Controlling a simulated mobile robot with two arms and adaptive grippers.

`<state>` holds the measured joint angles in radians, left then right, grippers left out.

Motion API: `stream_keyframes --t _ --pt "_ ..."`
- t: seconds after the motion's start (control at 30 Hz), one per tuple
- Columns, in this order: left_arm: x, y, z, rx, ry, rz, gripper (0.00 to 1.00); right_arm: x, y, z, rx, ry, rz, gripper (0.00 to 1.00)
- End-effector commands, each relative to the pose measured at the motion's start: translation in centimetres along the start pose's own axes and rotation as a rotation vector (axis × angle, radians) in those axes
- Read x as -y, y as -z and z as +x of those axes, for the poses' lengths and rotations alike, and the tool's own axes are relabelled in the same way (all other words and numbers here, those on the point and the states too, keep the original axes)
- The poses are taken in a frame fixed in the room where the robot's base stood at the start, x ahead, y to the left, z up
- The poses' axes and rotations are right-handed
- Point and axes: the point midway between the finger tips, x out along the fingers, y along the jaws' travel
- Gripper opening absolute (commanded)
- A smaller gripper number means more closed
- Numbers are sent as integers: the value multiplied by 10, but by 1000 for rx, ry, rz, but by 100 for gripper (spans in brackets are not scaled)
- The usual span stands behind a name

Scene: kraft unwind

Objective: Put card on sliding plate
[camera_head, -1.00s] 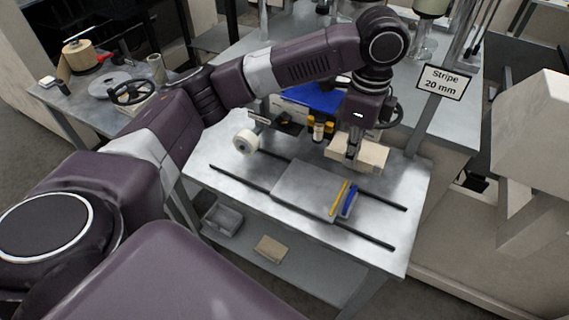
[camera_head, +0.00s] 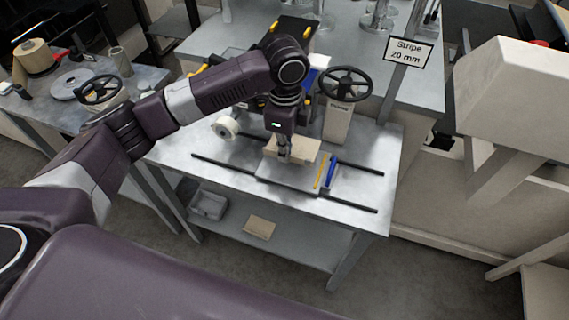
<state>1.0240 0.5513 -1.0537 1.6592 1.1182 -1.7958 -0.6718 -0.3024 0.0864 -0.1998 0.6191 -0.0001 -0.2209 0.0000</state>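The card (camera_head: 301,150) is a flat beige slab. My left gripper (camera_head: 284,157) reaches down over the table from above and is shut on the card near its left part; the fingers hide some of it. The sliding plate (camera_head: 285,177) is a grey plate between two dark rails. The card overlaps the plate's far edge in the picture; I cannot tell whether it touches the plate. A yellow strip (camera_head: 321,170) and a blue strip (camera_head: 330,172) lie at the plate's right side. My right gripper is not in view.
A handwheel (camera_head: 345,84) on a beige column (camera_head: 338,122) stands behind the card, to the right. A white roll (camera_head: 226,128) is at the table's left. Dark rails (camera_head: 345,204) cross the tabletop. The lower shelf holds a grey bin (camera_head: 207,205) and a tan piece (camera_head: 259,227).

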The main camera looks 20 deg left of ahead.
Motion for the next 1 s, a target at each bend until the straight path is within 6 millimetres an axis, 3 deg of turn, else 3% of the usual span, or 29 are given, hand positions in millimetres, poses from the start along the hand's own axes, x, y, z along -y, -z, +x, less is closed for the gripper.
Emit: stream_keyframes --t 0.5,0.93,1.0 --pt "0 0 63 1 -1 -2 0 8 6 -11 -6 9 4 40" --pt "0 0 70 0 1 0 0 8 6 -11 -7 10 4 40" --pt "0 0 69 0 1 0 10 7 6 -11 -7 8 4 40"
